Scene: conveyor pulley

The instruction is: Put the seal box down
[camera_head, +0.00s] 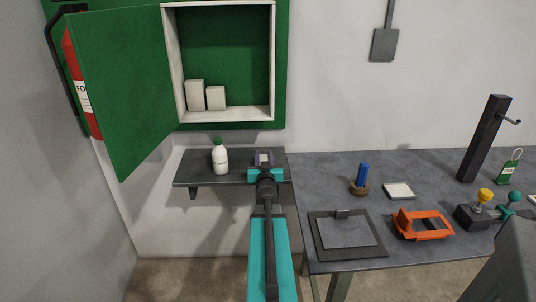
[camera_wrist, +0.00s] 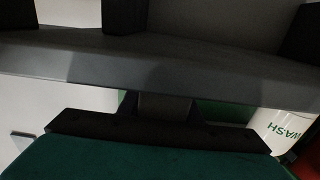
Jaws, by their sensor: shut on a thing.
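My gripper (camera_head: 265,162) is over the small grey wall shelf (camera_head: 200,180), near its right end. It is shut on the seal box (camera_head: 264,157), a small dark thing with a pale patch, mostly hidden by the jaws. I cannot tell whether the box touches the shelf. In the wrist view, a long grey edge (camera_wrist: 160,75) crosses the picture above my teal and black gripper parts. The seal box cannot be made out there.
A white wash bottle with a green cap (camera_head: 220,158) stands on the shelf, left of my gripper. A green cabinet (camera_head: 230,115) hangs open above, holding two pale boxes. The grey workbench (camera_head: 315,180) at right carries an orange frame (camera_head: 424,235), a clipboard-like plate and other items.

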